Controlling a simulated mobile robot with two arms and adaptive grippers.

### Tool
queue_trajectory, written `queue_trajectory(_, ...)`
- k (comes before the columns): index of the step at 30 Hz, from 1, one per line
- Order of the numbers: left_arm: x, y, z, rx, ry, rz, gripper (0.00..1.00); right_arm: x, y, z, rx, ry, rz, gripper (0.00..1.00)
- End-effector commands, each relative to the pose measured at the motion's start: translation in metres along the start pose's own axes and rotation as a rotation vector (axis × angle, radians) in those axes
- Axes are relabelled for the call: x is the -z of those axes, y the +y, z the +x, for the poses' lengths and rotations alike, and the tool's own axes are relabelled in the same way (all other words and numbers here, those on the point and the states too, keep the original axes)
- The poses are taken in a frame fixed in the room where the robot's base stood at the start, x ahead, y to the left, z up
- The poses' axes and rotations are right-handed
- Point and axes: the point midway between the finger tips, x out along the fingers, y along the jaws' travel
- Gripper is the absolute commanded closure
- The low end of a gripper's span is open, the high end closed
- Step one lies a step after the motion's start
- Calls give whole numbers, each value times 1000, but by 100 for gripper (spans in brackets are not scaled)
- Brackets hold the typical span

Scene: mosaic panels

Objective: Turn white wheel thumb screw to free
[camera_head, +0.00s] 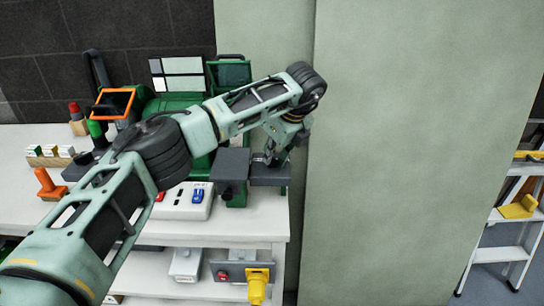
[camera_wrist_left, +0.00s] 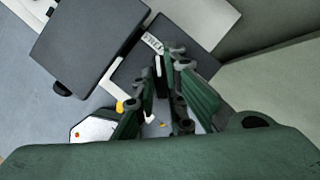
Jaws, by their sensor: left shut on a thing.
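My left gripper (camera_head: 275,158) points down onto a dark grey box (camera_head: 268,176) at the right end of the white bench. In the left wrist view its fingers (camera_wrist_left: 165,72) are close together, shut on a small part at the top of this box (camera_wrist_left: 180,32). The fingers mostly hide that part, which stands where the white wheel thumb screw would be; its white wheel cannot be made out. A small white label (camera_wrist_left: 153,43) with dark marks lies just beyond the fingertips. My right gripper is not in view.
A second dark grey block (camera_head: 231,165) stands just left of the box. A white panel with a blue switch (camera_head: 197,195) is further left. A tall pale green wall panel (camera_head: 410,150) rises close on the right. A yellow part (camera_head: 258,285) shows on the lower shelf.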

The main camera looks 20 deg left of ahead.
Motion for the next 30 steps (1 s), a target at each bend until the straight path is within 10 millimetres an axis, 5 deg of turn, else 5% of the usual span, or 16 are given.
queue_trajectory(12,-1,-1,-1,1,-1,-7,100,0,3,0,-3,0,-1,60)
queue_trajectory(13,-1,-1,-1,1,-1,-7,87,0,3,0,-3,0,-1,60)
queue_trajectory(18,-1,0,-1,0,-1,-6,72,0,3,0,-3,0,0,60)
queue_trajectory(30,0,-1,-6,1,0,-5,70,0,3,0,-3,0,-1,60)
